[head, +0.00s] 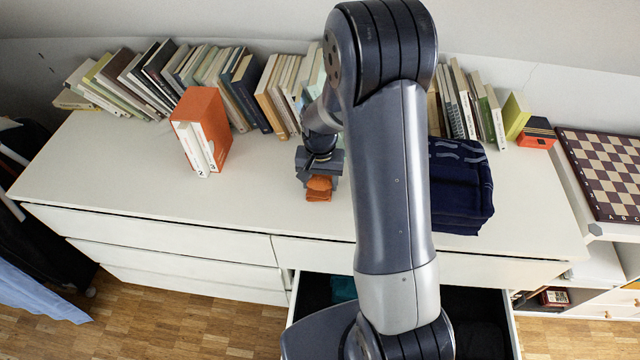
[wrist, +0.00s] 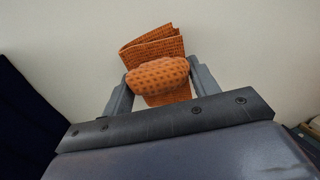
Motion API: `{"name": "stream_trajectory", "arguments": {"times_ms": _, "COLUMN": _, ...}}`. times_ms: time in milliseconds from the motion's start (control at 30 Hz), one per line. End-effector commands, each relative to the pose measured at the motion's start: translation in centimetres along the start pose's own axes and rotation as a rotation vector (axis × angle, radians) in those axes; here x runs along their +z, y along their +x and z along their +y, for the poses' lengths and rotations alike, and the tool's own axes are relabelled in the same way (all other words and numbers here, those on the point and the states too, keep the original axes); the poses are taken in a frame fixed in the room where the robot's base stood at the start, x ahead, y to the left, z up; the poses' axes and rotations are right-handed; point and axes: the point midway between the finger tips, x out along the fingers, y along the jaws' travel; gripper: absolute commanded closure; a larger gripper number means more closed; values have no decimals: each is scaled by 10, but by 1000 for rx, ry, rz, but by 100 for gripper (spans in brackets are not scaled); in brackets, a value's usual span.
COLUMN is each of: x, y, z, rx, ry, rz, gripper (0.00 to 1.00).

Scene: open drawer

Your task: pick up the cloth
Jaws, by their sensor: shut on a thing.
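The cloth (head: 319,188) is orange with a small waffle pattern and looks folded. It is at my gripper (head: 319,182) over the white dresser top, in the middle of the head view. In the wrist view the cloth (wrist: 158,76) bunches up between the two grey fingers of my gripper (wrist: 158,80). The fingers are shut on it from both sides. Part of the cloth sticks out beyond the fingertips. I cannot tell whether the cloth still touches the dresser top.
A row of books (head: 190,75) lines the back of the dresser (head: 110,180). An orange box file with white books (head: 205,130) stands left of my gripper. Folded dark blue fabric (head: 460,185) lies to the right. An open drawer (head: 505,325) juts out below. A chessboard (head: 605,170) is far right.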

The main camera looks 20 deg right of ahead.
Motion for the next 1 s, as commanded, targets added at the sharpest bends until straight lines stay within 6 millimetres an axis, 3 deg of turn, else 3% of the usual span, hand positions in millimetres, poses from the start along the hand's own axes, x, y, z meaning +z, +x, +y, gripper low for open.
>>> {"name": "stream_trajectory", "arguments": {"times_ms": 267, "x": -1, "y": -13, "z": 0, "rx": -2, "ry": 0, "rz": 4, "gripper": 68}}
{"name": "stream_trajectory", "arguments": {"times_ms": 700, "x": -1, "y": -90, "z": 0, "rx": -1, "ry": 0, "rz": 3, "gripper": 68}}
{"name": "stream_trajectory", "arguments": {"times_ms": 1000, "x": 0, "y": -100, "z": 0, "rx": 0, "ry": 0, "rz": 0, "gripper": 68}}
